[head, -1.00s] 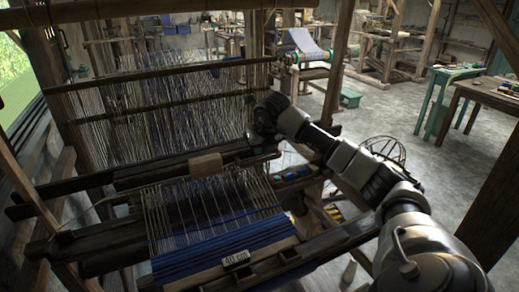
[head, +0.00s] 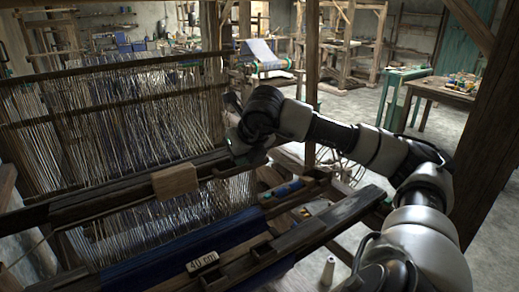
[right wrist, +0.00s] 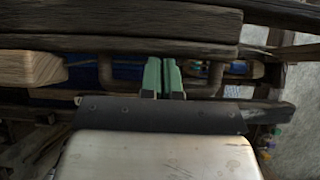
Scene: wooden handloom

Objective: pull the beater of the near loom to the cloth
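The near loom's beater (head: 110,197) is a dark beam across the warp with a pale wooden block (head: 175,181) on it. The block also shows at the left of the right wrist view (right wrist: 30,69). The blue cloth (head: 165,248) lies on the near side, with bare warp threads (head: 150,222) between it and the beater. My right gripper (head: 240,150) is at the beater's right part. In the right wrist view its green fingers (right wrist: 162,76) are together, within the span of a dark U-shaped handle (right wrist: 106,72). Whether they press on the handle is unclear. My left gripper is out of view.
A tray with blue items (head: 287,190) is right of the warp. A thick post (head: 462,130) stands close at the right. Open grey floor lies beyond, with a cluttered table (head: 455,90).

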